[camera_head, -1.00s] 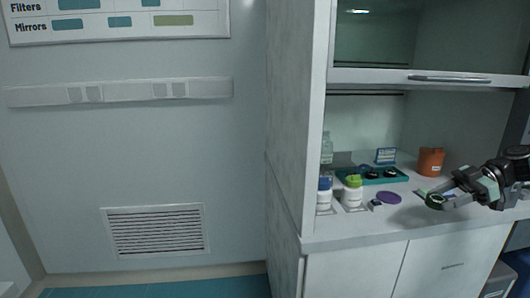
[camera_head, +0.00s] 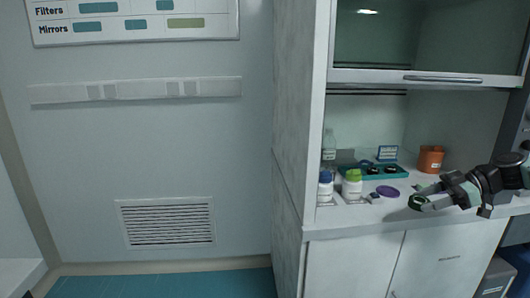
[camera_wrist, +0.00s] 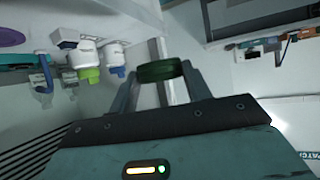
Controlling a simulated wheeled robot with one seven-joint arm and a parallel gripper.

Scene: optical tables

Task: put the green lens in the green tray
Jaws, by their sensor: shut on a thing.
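The green lens (camera_wrist: 160,71) is a round, dark-rimmed green disc held between the fingertips in the wrist view. In the head view the lens (camera_head: 417,202) shows at the tip of my gripper (camera_head: 428,201), which is shut on it above the front edge of the white counter. The gripper also shows in the wrist view (camera_wrist: 163,84). A teal-green tray (camera_head: 402,172) sits at the back of the counter with dark round lenses in it. It lies to the left of and behind my gripper.
On the counter (camera_head: 350,222) stand a green-capped bottle (camera_head: 352,187), a blue-capped bottle (camera_head: 325,187), a purple disc (camera_head: 388,193) and an orange cup (camera_head: 430,159). A cabinet side wall (camera_head: 300,130) rises at left. The overhead cabinet door (camera_head: 430,80) hangs above.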

